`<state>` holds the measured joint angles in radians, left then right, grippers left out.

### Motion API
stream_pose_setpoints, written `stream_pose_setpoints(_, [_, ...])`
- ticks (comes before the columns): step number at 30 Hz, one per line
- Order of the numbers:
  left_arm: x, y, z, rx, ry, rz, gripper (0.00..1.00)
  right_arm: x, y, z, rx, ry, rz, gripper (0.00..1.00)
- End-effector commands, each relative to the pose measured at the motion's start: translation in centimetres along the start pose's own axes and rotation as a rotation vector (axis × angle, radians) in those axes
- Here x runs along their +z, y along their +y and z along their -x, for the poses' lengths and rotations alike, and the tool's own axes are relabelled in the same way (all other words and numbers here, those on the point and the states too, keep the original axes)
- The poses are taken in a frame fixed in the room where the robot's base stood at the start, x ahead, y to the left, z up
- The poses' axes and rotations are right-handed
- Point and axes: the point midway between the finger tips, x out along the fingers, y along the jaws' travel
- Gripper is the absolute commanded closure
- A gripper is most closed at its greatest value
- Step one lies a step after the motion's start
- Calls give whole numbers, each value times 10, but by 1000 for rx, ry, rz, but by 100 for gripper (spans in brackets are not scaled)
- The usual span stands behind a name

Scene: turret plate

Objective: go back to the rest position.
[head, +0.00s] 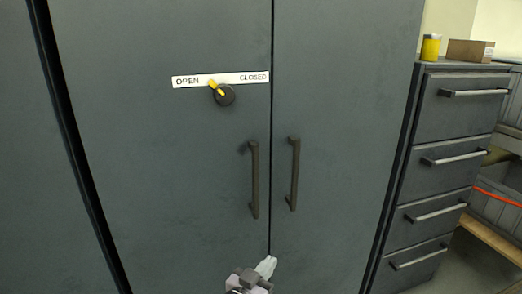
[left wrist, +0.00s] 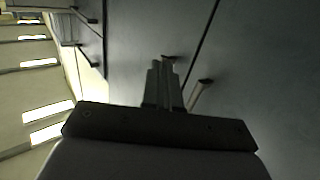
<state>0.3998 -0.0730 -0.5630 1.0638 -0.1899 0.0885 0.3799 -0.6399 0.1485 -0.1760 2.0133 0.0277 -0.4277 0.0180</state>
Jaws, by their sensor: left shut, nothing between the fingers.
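My left gripper (head: 268,266) shows at the bottom of the head view, in front of the dark cabinet and below its two door handles. It also shows in the left wrist view (left wrist: 160,66), with its fingers together and nothing between them. A black knob (head: 224,95) with a yellow pointer sits on the left cabinet door, over a white label strip (head: 190,81) reading OPEN and CLOSED. The pointer tilts up and left, toward the OPEN side. My right gripper is in neither view.
The left door handle (head: 254,180) and right door handle (head: 294,174) stand out from the cabinet doors, which look shut. A drawer unit (head: 455,108) stands at the right, with a yellow can (head: 430,48) and a cardboard box (head: 470,51) on top.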

Motion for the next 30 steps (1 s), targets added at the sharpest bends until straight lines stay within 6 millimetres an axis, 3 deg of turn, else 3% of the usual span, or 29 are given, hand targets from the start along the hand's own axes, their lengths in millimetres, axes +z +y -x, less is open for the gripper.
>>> stream_pose_setpoints(6, [37, -17, 81, -121, -130, 79, 100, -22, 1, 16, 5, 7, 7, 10])
stream_pose_setpoints(12, [61, -31, 167, -222, -264, 112, 100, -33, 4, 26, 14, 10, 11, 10])
stream_pose_setpoints(21, [66, -41, 299, -323, -475, 105, 100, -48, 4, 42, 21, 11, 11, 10])
stream_pose_setpoints(25, [61, -42, 337, -341, -540, 92, 100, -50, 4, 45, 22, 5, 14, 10])
stream_pose_setpoints(30, [57, -42, 358, -349, -578, 83, 100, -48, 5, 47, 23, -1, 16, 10])
